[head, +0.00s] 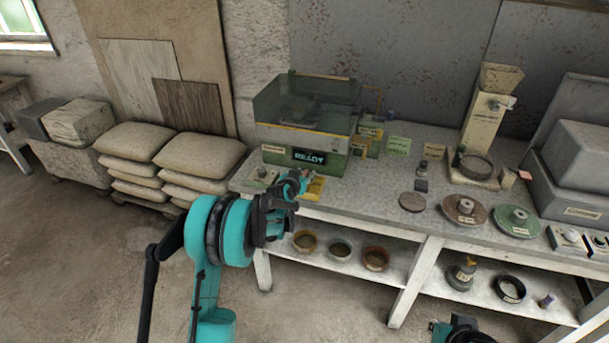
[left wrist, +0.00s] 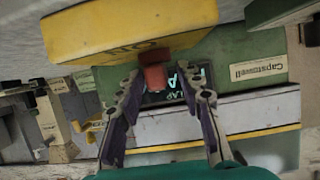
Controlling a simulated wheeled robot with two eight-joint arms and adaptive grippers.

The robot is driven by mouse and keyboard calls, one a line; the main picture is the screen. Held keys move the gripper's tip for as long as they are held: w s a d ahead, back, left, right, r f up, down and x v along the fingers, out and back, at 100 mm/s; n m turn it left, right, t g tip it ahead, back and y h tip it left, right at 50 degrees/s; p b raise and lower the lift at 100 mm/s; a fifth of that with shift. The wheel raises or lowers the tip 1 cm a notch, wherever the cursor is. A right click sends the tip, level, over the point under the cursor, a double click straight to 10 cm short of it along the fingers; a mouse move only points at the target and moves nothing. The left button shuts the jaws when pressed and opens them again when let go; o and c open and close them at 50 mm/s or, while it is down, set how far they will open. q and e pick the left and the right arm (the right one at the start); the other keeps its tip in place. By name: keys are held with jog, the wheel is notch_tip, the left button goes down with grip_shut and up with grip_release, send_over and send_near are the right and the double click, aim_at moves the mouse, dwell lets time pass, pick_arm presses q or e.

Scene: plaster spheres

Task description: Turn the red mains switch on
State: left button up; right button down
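The red mains switch (left wrist: 155,78) stands out from a yellow box (left wrist: 130,32) in the left wrist view, with lettering beside it that appears upside down. The yellow box also shows in the head view (head: 316,188), at the bench's front edge, partly behind my left gripper. My left gripper (left wrist: 161,76) is open, with one fingertip on each side of the red switch; I see gaps, so it is not clamped. In the head view the left gripper (head: 293,184) hides the switch. Only a dark and teal part of my right arm shows at the bottom edge; its fingers are not visible.
A green machine (head: 270,138) with a clear hood and a READY display (head: 309,157) stands behind the yellow box. A small switch box (head: 263,176) is to the left. Discs and a hopper stand to the right on the bench (head: 375,193). Bowls sit on the shelf below.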

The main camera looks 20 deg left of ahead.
pick_arm(q)
jog(key=v, duration=1.2)
jog(key=shift+d, duration=0.1)
jog(key=s+d+r+g, duration=0.2)
jog(key=s+d+r, duration=0.1)
jog(key=s, duration=0.6)
jog(key=s+d+r+g, duration=0.1)
jog(key=s+d+r, duration=0.25)
jog(key=s, duration=0.65)
jog(key=s+f+g, duration=0.1)
jog(key=s+f, duration=0.1)
jog(key=s, duration=0.7)
jog(key=s+f+g, duration=0.2)
jog(key=s, duration=0.7)
jog(key=shift+d+f+n+y, duration=0.2)
jog(key=shift+n+y, duration=0.1)
jog(key=shift+y, duration=0.1)
